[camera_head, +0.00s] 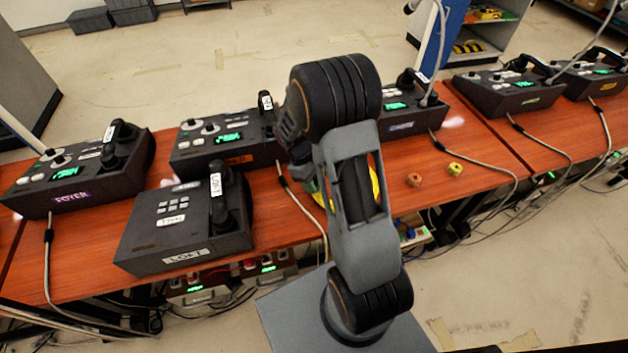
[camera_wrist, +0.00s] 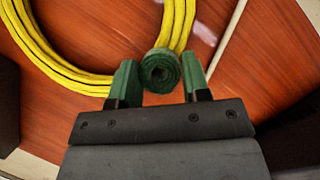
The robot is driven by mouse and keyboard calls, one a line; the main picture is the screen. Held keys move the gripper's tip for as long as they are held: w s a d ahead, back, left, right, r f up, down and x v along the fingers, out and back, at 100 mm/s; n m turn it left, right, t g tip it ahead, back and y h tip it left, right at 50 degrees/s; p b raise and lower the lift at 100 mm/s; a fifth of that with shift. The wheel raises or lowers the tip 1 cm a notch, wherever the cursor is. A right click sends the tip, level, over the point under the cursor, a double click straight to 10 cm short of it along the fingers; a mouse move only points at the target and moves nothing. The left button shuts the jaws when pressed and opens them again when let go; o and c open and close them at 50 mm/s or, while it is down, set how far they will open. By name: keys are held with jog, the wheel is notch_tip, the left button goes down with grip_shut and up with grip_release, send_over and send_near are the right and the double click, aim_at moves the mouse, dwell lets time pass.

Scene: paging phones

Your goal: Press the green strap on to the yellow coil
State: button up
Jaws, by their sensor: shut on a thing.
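The yellow coil (camera_wrist: 60,72) lies on the red-brown table, its loop running across the top left of the wrist view. In the head view only a bit of the coil (camera_head: 375,184) shows beside my arm. My gripper (camera_wrist: 160,80) is shut on the green strap (camera_wrist: 160,72), which is rolled up and sits between the fingertips. The strap overlaps the coil's right-hand strands in the wrist view; I cannot tell whether they touch. My arm hides most of the gripper in the head view.
The LOFT phone (camera_head: 180,238) and FOYER phone (camera_head: 85,175) stand on the table (camera_head: 470,185) at left. More phone consoles stand along it, with cables hanging off the front.

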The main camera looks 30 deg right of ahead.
jog(key=o, duration=1)
jog(key=shift+o, duration=0.3)
jog(key=o, duration=0.4)
jog(key=shift+r, duration=0.1)
jog(key=shift+r+p, duration=2.95)
jog(key=shift+r, duration=0.45)
